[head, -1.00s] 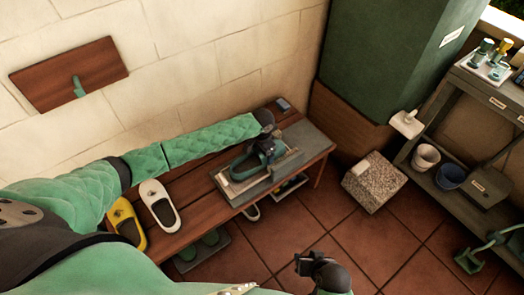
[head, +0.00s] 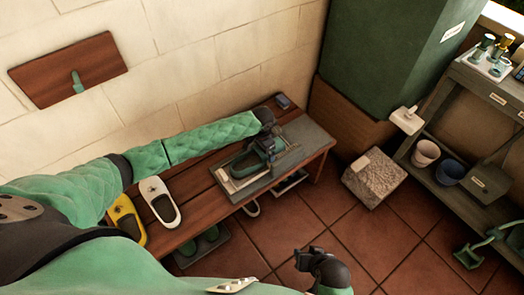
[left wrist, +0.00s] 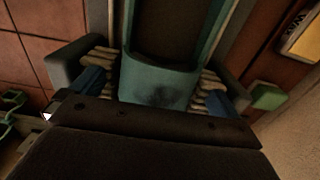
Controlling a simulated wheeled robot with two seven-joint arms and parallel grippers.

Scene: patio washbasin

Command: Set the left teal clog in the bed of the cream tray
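The teal clog (head: 243,166) is over the cream tray (head: 226,184) at the right part of the wooden bench. In the left wrist view the clog (left wrist: 160,82) lies between the two ridged finger pads of my left gripper (left wrist: 160,85), which press against its sides. In the head view my left gripper (head: 272,143) is at the clog's far right end. The clog lies low, within the tray's outline; whether its sole touches the bed is hidden. My right gripper (head: 303,259) is empty, above the floor in front of the bench; its opening is unclear.
A white clog (head: 158,199) and a yellow clog (head: 125,216) are left of the tray on the bench. A grey slab (head: 306,142) lies at the bench's right end. Dark green footwear (head: 201,243) is below. A stone block (head: 374,178) stands on the floor.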

